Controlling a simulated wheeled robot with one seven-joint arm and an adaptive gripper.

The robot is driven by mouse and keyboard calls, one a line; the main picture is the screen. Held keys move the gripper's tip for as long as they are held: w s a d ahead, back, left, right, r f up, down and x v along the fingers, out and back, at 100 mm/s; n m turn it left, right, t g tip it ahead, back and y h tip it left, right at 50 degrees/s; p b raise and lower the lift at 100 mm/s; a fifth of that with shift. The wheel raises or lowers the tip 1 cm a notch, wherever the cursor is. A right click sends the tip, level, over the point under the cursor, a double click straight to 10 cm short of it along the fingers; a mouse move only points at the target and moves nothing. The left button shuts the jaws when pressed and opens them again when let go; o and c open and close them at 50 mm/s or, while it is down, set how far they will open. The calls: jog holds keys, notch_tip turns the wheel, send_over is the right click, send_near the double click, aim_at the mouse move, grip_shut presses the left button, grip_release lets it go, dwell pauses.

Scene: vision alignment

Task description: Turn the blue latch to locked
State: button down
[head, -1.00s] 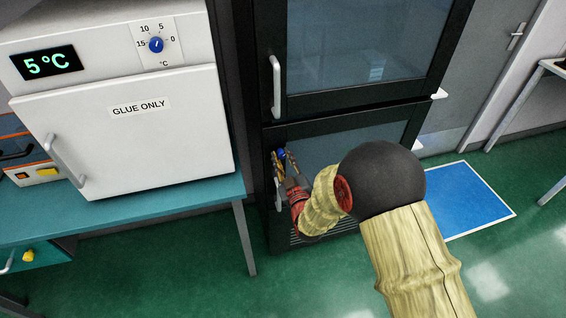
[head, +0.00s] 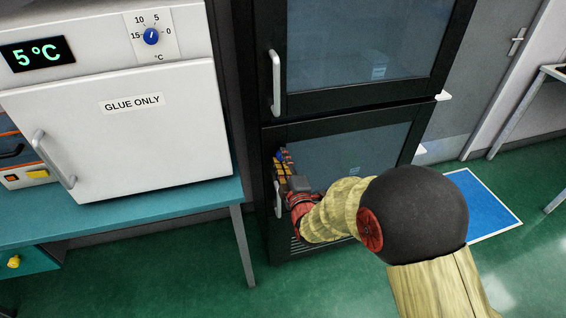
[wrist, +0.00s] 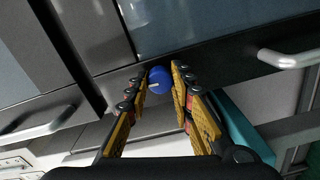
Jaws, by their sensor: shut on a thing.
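The blue latch (wrist: 159,80) is a round knob with a pale line on it, set on the dark frame of the lower glass door. In the wrist view it sits between the fingertips of my gripper (wrist: 159,84), which is shut on it. The pale line runs nearly level in that picture, slightly tilted. In the head view my gripper (head: 283,160) reaches the upper left of the lower door (head: 345,165). There the latch (head: 280,155) is a small blue patch, mostly hidden by the fingers.
A white handle (head: 277,198) is on the lower door just below my gripper; another handle (head: 275,84) is on the upper door. A white cabinet (head: 125,140) labelled GLUE ONLY stands on a teal bench (head: 150,205) at left. Green floor (head: 185,270) is open in front.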

jog(key=shift+n, duration=0.5)
jog(key=c, duration=1.5)
grip_release()
jog(key=shift+c, duration=0.2)
jog(key=shift+s, duration=0.1)
jog(key=v, duration=1.1)
jog(key=shift+s, duration=0.35)
jog(key=shift+d, duration=0.15)
